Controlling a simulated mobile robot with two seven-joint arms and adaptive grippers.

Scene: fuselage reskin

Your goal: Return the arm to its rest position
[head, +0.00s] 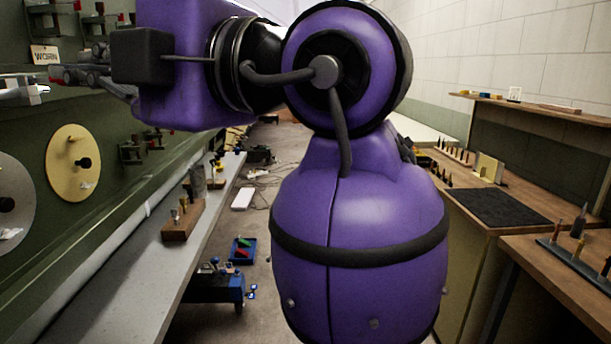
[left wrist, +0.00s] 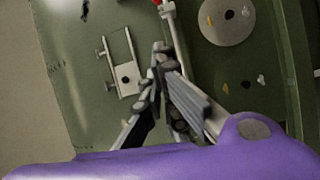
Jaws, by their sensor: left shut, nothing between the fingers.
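My left arm, purple with black bands, fills the middle of the head view, raised and bent to the left. My left gripper (head: 62,76) is at the far left, in front of the green panel wall (head: 110,190). The left wrist view shows the gripper fingers (left wrist: 161,50) closed together and empty, over the green panel. I cannot tell how far they are from it. My right gripper is not in view.
A grey ledge (head: 120,270) runs along the left wall, with a wooden block (head: 183,222) on it. A blue cart (head: 215,288) stands on the floor. Wooden benches with a black mat (head: 497,207) line the right. The arm hides much of the aisle.

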